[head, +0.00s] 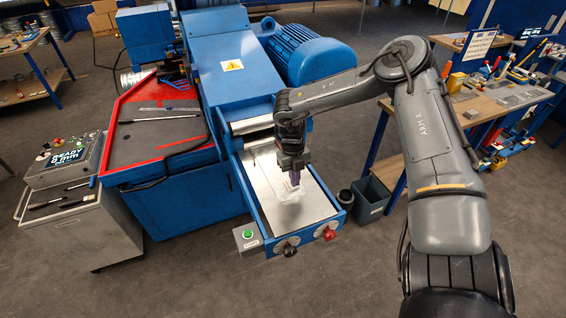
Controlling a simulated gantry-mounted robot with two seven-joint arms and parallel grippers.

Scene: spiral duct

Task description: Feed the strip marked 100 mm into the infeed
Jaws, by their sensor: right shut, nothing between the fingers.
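The blue machine (222,75) has a tray-like infeed (318,208) at its front, with a bright metal bed and blue side walls. Pale sheet or label-like patches (288,193) show on the bed; I cannot read any 100 mm mark, nor tell whether a strip lies there. My right gripper (294,180) points down over the bed, shut and empty. Its wrist hides part of the bed and the roller end behind it. My left gripper is not in view.
A green button box (247,238) and black and red knobs (329,233) sit at the infeed's front end. A red-edged table (165,135) and a cart with a display (66,152) stand left. A grey bin (371,197) and cluttered workbench (490,103) stand right.

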